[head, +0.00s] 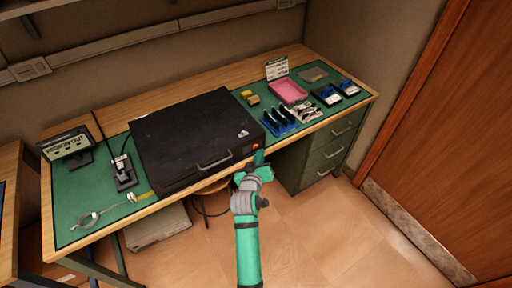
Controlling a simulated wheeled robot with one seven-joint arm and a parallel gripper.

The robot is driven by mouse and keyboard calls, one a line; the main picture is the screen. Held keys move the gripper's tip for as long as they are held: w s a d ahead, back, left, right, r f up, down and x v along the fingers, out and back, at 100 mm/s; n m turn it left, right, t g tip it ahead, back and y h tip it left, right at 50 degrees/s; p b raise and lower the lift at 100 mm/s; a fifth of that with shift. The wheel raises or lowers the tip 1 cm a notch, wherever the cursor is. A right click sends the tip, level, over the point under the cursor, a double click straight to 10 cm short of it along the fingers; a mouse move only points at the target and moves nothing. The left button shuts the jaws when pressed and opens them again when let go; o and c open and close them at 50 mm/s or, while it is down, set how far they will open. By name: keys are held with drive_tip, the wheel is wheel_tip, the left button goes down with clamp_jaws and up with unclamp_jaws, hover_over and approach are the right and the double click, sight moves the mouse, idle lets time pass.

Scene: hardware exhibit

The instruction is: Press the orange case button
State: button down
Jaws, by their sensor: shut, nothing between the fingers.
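A large black case (190,135) with a front handle (214,161) lies closed on the green mat of the workbench. The small orange button (256,146) sits at the right end of the case's front face. My gripper (259,157) is shut and empty, just below and in front of the button, by the bench's front edge. Whether its tip touches the case cannot be told from this view. My green arm reaches up from the bottom of the picture.
Blue-handled tools (278,121) and a pink tray (288,91) lie right of the case. A display (66,146) and a black device (122,172) stand left of it. Green drawers (325,154) are under the bench's right end. Open floor (310,230) lies in front.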

drive_tip(key=shift+w+a, duration=0.1)
drive_tip(key=shift+w, duration=0.05)
drive_tip(key=shift+w+a, duration=0.15)
drive_tip(key=shift+w, duration=0.1)
drive_tip(key=shift+w+a, duration=0.25)
drive_tip(key=shift+w, duration=0.1)
idle(1.0)
drive_tip(key=shift+s+d, duration=0.5)
drive_tip(key=shift+s, duration=0.25)
drive_tip(key=shift+s+d, duration=0.75)
drive_tip(key=shift+s, duration=0.25)
drive_tip(key=shift+s+d, duration=0.75)
drive_tip(key=shift+s, duration=0.25)
drive_tip(key=shift+s, duration=0.1)
